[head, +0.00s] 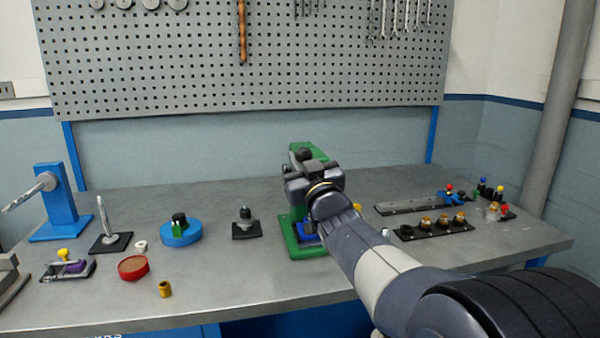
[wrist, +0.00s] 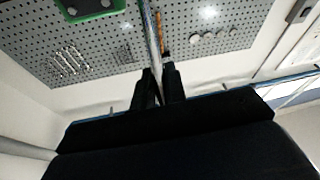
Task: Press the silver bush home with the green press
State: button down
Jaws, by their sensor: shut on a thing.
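The green press (head: 294,240) stands near the middle of the bench, largely hidden behind my gripper (head: 308,170) and forearm. Part of its green body (wrist: 88,8) shows at the top of the wrist view. There my gripper (wrist: 157,75) is shut on a slim silver rod, which looks like the press lever (wrist: 150,40). A blue part (head: 308,229) sits low on the press, partly covered by my arm. I cannot make out the silver bush in the press; my arm hides that spot.
Left of the press are a dark stand (head: 246,228), a blue round holder (head: 181,236), a red dish (head: 133,267) and a blue lever stand (head: 56,205). Right are a dark rack of brass parts (head: 433,229) and a grey rail (head: 410,205).

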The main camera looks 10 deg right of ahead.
jog(key=shift+s+f+b, duration=0.1)
jog(key=shift+f+b, duration=0.5)
jog(key=shift+b, duration=0.25)
jog(key=shift+f, duration=0.25)
dwell(0.3)
jog(key=c, duration=1.6)
grip_release()
jog(key=shift+a, duration=0.15)
jog(key=shift+o, duration=0.7)
jog(key=shift+r, duration=0.25)
jog(key=shift+s, duration=0.1)
jog(key=b+v, duration=0.1)
jog(key=v, duration=0.9)
jog(key=shift+s+f, duration=0.3)
